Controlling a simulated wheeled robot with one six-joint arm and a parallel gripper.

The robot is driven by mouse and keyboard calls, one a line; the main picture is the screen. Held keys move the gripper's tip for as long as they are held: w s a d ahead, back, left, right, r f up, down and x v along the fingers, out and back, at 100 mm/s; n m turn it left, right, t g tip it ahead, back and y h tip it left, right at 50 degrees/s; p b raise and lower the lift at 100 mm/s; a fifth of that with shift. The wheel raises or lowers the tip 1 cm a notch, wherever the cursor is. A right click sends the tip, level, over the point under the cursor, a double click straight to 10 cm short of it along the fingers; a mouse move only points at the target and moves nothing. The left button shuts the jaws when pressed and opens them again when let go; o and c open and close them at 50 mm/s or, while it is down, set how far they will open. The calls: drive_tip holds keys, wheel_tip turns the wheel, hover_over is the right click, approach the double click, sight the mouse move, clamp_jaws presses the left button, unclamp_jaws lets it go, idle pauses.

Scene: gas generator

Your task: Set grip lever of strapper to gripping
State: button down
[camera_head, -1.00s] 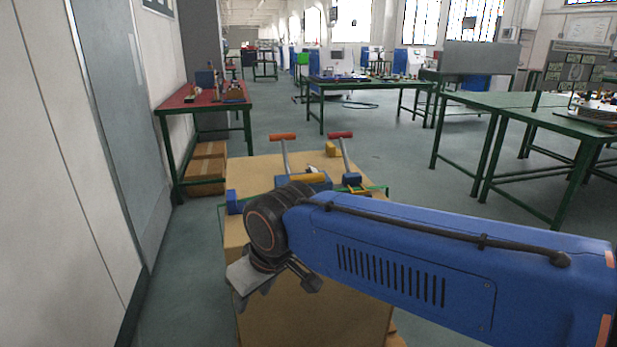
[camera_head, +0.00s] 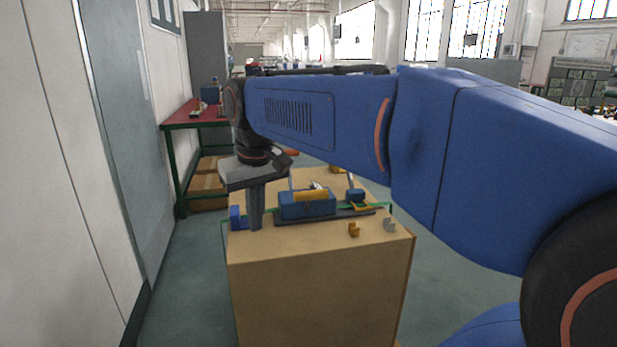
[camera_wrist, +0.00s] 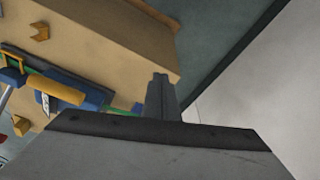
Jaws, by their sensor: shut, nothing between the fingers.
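The strapper (camera_head: 307,207) is a blue body with a yellow top handle on the cardboard box, set along a green strap. Its body also shows at the left of the wrist view (camera_wrist: 88,101). A grey lever shaft (camera_head: 349,182) rises behind its right end; my arm covers its upper part. A bit of orange-red grip (camera_head: 291,152) shows under my arm. My gripper (camera_head: 256,226) is shut and empty, pointing down left of the strapper, close to the small blue block (camera_head: 236,222). In the wrist view its fingers (camera_wrist: 161,84) are together. I cannot tell the lever's setting.
A red-topped table (camera_head: 180,115) stands behind left. A wall with a door (camera_head: 110,130) runs along the left.

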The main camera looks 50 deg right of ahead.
drive_tip(key=w+d+r+m+g+y, duration=0.1)
drive_tip(key=w+d+r+m+g, duration=0.1)
drive_tip(key=d+r, duration=0.5)
drive_tip(key=w+d+r+m+g, duration=0.1)
drive_tip(key=w+d+r, duration=0.4)
drive_tip(key=d, duration=1.1)
wheel_tip(320, 180, up, 3)
drive_tip(key=shift+w+f+m+g+y, duration=0.2)
drive_tip(key=shift+w+m+g+y, duration=0.15)
drive_tip(key=shift+m, duration=0.25)
drive_tip(key=shift+s+f, duration=0.1)
hover_over(308, 202)
drive_tip(key=w+d, duration=0.2)
drive_tip(key=f, duration=1.1)
drive_tip(key=shift+s+a, duration=0.2)
drive_tip(key=shift+a, duration=0.05)
drive_tip(key=shift+s+a+f, duration=0.35)
drive_tip(key=shift+s+f, duration=0.1)
drive_tip(key=shift+s, duration=0.05)
drive_tip(key=shift+s, duration=0.1)
